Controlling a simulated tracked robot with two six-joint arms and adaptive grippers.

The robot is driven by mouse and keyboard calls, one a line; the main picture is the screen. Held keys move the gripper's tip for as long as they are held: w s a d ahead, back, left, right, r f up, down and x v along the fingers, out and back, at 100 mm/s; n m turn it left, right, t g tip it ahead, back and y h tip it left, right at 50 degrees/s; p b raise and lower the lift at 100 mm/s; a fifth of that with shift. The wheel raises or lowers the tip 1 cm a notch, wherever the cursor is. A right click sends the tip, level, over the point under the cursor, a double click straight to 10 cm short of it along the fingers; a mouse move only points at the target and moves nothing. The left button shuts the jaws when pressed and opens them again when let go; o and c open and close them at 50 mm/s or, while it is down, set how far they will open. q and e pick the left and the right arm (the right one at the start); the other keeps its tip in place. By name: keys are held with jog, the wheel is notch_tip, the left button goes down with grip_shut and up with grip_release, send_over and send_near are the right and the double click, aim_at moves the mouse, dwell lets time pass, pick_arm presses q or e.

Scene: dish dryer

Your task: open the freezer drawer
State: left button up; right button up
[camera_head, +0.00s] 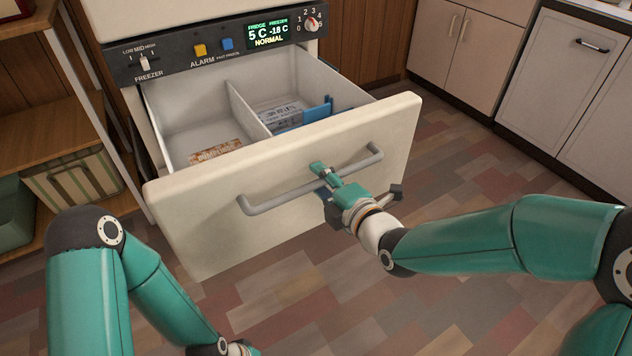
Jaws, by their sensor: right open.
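The freezer drawer (290,225) is pulled out from the white fridge-freezer, and its inside shows from above. Its grey bar handle (265,205) runs across the drawer front. My right gripper (322,172) is at the middle of the handle, with its fingers open around or against the bar; the exact contact is partly hidden. My left arm is bent low at the left, and only the edge of its gripper (240,349) shows at the bottom, its fingers out of the frame.
The drawer has a divider (248,108), an orange-brown packet (215,150) and blue-and-white packages (290,115). A control panel (210,48) sits above. Wooden shelves with a striped box (75,180) stand left. Cabinets (565,80) stand right. The tiled floor in front is clear.

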jog(key=v, duration=0.7)
jog(key=shift+s, duration=0.2)
jog(key=shift+d, duration=0.15)
